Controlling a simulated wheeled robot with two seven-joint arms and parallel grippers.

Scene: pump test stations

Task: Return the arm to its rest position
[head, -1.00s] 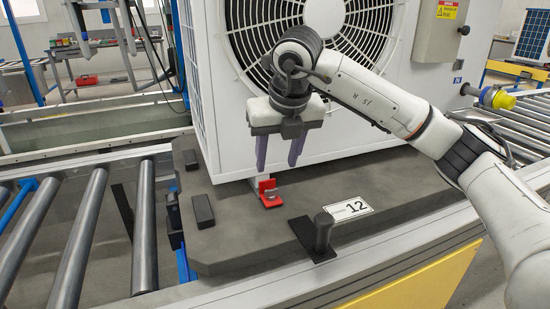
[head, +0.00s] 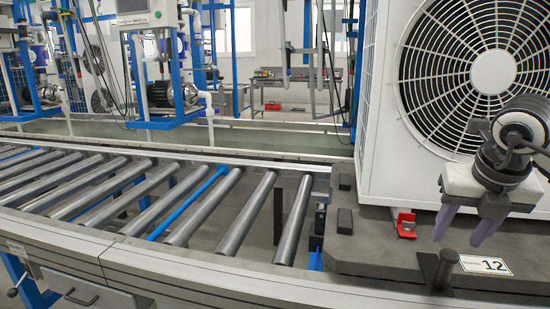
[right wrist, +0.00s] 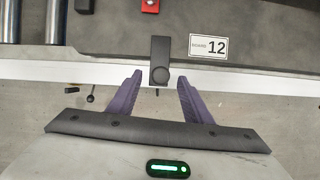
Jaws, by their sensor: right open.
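My right gripper (head: 462,228) is at the right edge of the head view, in front of the white fan unit (head: 384,150). Its two purple fingers are apart and point down, with nothing between them. In the right wrist view the open fingers (right wrist: 158,95) show over the front rail, on either side of a black post (right wrist: 160,60) on the grey board. My left gripper does not show in any view.
The grey board (head: 370,250) bears a red clamp (head: 406,224), a black post (head: 443,268) and a "12" label (head: 486,265). Conveyor rollers (head: 247,215) run left of it. A blue-framed station with a screen (head: 145,15) stands behind.

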